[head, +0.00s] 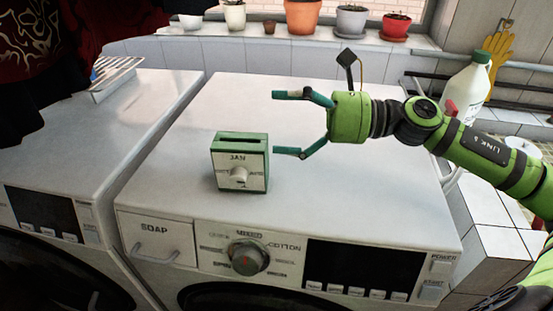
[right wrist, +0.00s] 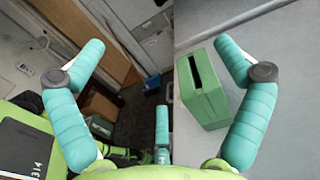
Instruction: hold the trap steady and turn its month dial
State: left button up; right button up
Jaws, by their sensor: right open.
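The trap (head: 239,165) is a small green box with a slot in its top and a pale front face. It stands upright on top of the right-hand washing machine. Its month dial (head: 239,176) is a pale round knob below the letters JAN. My right gripper (head: 276,122) is open and empty, to the right of the trap, its fingers pointing left and apart from it. In the right wrist view the trap (right wrist: 203,90) shows its slotted top beside one of the open teal fingers; the dial is hidden there. My left gripper is not in view.
The right-hand washing machine (head: 370,205) has a clear top around the trap. Another machine (head: 85,135) stands to the left, with a wire rack (head: 117,72) on it. A white bottle (head: 466,88) stands behind my right arm.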

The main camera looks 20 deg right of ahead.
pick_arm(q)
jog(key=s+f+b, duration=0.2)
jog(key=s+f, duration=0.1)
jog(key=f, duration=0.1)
pick_arm(e)
notch_tip(320, 180, down, 4)
jog(key=p, duration=0.1)
send_near(242, 163)
jog(key=w, duration=0.1)
jog(key=w+a+f, duration=0.1)
jog(key=w, duration=0.1)
jog(key=shift+a+f, duration=0.3)
jog(key=shift+a, duration=0.1)
jog(key=p+x, duration=0.1)
jog(key=x, duration=0.1)
jog(key=p+x, duration=0.1)
jog(key=x, duration=0.1)
jog(key=p+x, duration=0.2)
jog(key=shift+r, duration=0.25)
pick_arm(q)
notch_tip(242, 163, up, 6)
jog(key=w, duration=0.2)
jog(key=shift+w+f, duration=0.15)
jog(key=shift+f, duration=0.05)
pick_arm(e)
jog(key=shift+w+a+f, duration=0.25)
jog(key=shift+w+a, duration=0.1)
jog(key=shift+a, duration=0.35)
